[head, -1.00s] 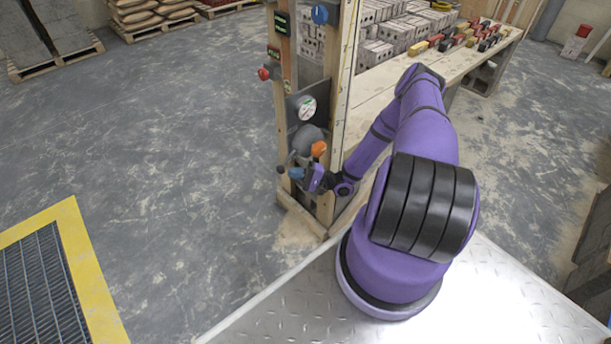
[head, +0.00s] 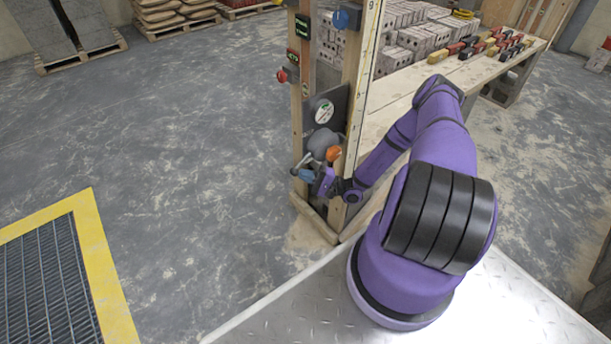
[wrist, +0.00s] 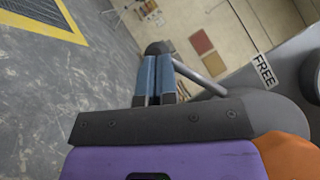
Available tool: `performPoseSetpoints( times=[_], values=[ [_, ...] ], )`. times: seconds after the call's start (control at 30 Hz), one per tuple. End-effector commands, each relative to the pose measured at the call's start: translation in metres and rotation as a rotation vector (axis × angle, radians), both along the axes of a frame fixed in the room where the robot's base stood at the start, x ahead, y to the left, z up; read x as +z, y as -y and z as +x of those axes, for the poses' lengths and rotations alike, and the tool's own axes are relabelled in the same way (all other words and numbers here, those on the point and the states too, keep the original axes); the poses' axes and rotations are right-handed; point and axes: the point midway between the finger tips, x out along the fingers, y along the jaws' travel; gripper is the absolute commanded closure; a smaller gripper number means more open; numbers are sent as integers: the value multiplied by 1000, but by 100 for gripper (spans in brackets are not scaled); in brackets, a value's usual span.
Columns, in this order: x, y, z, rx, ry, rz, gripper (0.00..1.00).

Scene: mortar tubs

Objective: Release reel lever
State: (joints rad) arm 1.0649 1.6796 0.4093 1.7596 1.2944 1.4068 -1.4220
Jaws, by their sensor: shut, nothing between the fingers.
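The grey reel (head: 322,142) is mounted low on the wooden post frame, with an orange part (head: 333,154) on its right side. Its lever (head: 304,160) is a grey bar reaching down-left to a dark knob. In the wrist view the lever (wrist: 200,78) runs from the reel housing to the round knob (wrist: 157,47), just beyond my fingertips. The housing carries a "FREE" label (wrist: 264,70). My gripper (head: 305,175) has blue fingers, which show closed together in the wrist view (wrist: 156,62). They are empty and right beside the lever; I cannot tell whether they touch it.
A round gauge (head: 323,111) sits above the reel, and a red button (head: 282,75) is higher on the post. A workbench (head: 398,98) with blocks stands behind my arm. A yellow-edged floor grate (head: 104,265) lies left; the floor between is clear.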

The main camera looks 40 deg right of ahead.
Motion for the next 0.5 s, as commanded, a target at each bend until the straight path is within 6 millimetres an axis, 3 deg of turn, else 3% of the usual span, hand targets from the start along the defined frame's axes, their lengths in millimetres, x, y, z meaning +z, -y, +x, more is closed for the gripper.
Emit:
performPoseSetpoints(
  times=[0.27, 0.5],
  values=[
    [5, -5, 0, 0, -3, 106, 100],
    [17, -13, -1, -2, -9, 310, 100]
  ],
)
